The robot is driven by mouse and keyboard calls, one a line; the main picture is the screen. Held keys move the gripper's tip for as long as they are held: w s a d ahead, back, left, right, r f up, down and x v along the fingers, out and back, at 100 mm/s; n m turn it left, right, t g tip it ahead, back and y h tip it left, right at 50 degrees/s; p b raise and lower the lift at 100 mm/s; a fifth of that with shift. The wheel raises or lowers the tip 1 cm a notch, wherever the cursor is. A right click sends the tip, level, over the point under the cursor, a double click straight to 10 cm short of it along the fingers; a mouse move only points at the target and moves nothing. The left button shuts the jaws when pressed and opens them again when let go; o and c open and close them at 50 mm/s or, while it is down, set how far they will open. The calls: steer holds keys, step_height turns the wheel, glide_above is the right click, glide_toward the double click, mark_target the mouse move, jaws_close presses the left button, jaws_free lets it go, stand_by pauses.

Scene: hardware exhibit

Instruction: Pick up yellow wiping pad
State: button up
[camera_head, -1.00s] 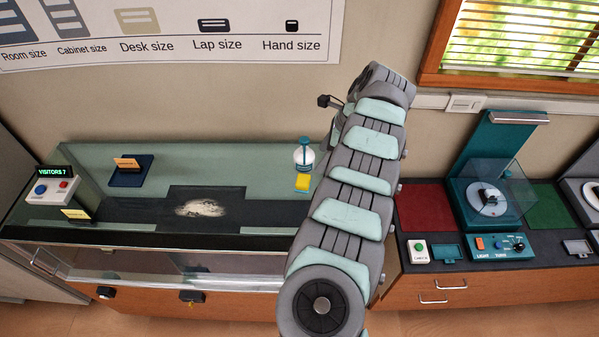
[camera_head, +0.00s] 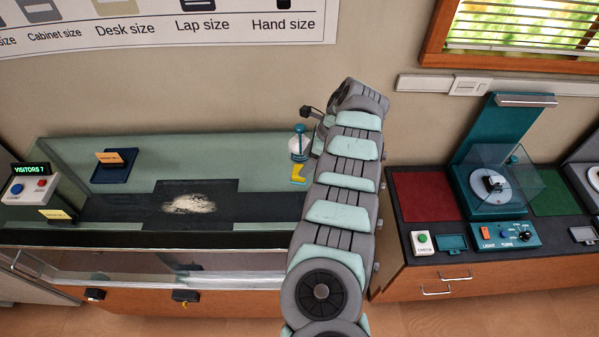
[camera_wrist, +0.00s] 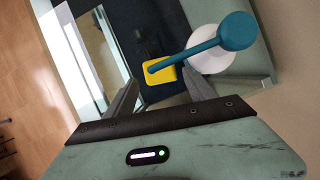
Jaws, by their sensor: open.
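The yellow wiping pad (camera_head: 298,174) lies on the counter of the glass-fronted case, just in front of a white spray bottle with a teal top (camera_head: 298,147). My arm partly covers the pad's right side in the head view. In the wrist view the pad (camera_wrist: 160,78) shows beyond and between the fingertips of my gripper (camera_wrist: 162,77), with the bottle's teal nozzle (camera_wrist: 205,46) crossing over it. My gripper is open and empty, its fingers apart on both sides of the pad's direction. The head view hides the fingers behind my arm.
The bottle's white body (camera_wrist: 212,58) stands close to the right finger. A pale powder patch (camera_head: 189,204) lies on the dark counter strip. A blue tray (camera_head: 114,166) and a visitor counter box (camera_head: 29,188) stand left. A turntable station (camera_head: 493,187) is at right.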

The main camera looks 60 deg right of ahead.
mark_target(301, 167)
steer(key=shift+p+x, duration=0.45)
steer(key=shift+x, duration=1.75)
steer(key=shift+a, duration=0.1)
steer(key=shift+r, duration=0.1)
steer(key=c, duration=1.2)
steer(key=shift+c, duration=0.2)
steer(key=shift+r, duration=0.1)
